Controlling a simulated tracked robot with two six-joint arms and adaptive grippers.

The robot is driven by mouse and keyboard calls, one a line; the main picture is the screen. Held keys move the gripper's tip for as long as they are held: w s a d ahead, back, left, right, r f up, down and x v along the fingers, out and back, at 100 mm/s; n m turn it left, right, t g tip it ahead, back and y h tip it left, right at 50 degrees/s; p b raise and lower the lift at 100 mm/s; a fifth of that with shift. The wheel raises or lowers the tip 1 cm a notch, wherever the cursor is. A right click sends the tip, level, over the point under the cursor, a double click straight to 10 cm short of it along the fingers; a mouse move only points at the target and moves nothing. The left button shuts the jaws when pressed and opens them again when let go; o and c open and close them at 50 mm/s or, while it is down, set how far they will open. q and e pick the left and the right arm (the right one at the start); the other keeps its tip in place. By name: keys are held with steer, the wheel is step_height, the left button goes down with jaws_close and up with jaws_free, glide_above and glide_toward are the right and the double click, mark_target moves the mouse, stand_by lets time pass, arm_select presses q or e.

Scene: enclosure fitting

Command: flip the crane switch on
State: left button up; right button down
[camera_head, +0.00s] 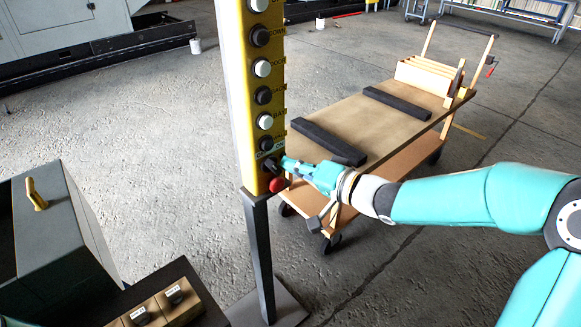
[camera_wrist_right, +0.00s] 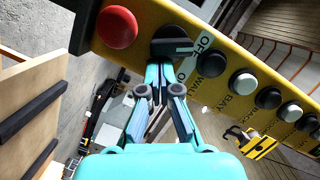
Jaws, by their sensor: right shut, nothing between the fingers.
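The crane switch is a black rotary knob (camera_head: 271,165) low on the yellow control panel (camera_head: 256,100), just above a red button (camera_head: 278,184). In the right wrist view the knob (camera_wrist_right: 172,44) sits beside the red button (camera_wrist_right: 117,27). Its grey bar lies towards the OFF label (camera_wrist_right: 204,42); a second label beside the fingers is partly hidden. My right gripper (camera_head: 286,162) is shut and empty, coming from the right. Its fingertips (camera_wrist_right: 165,72) are at the knob's edge; I cannot tell whether they touch it. My left gripper is not in view.
Black and white buttons (camera_head: 262,68) run up the panel above the switch. The panel stands on a dark post (camera_head: 261,255). A wooden cart (camera_head: 375,120) with dark bars stands behind my right arm. A grey box (camera_head: 50,245) stands at the lower left. Open floor lies left of the post.

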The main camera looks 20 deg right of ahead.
steer(key=shift+a, duration=0.2)
steer(key=shift+d, duration=0.15)
steer(key=shift+d+m+p, duration=0.1)
steer(key=shift+m+p, duration=0.3)
steer(key=shift+p, duration=0.25)
steer(key=m+p, duration=0.1)
steer(key=m, duration=0.1)
steer(key=f+m+t+y+p, duration=0.1)
steer(key=m, duration=0.2)
steer(key=f+m+p, duration=0.1)
steer(key=m, duration=0.2)
steer(key=shift+s+a+f+t, duration=0.2)
steer(key=shift+a+f+t, duration=0.05)
steer(key=shift+a+t, duration=0.15)
steer(key=shift+y, duration=0.4)
stand_by(0.6)
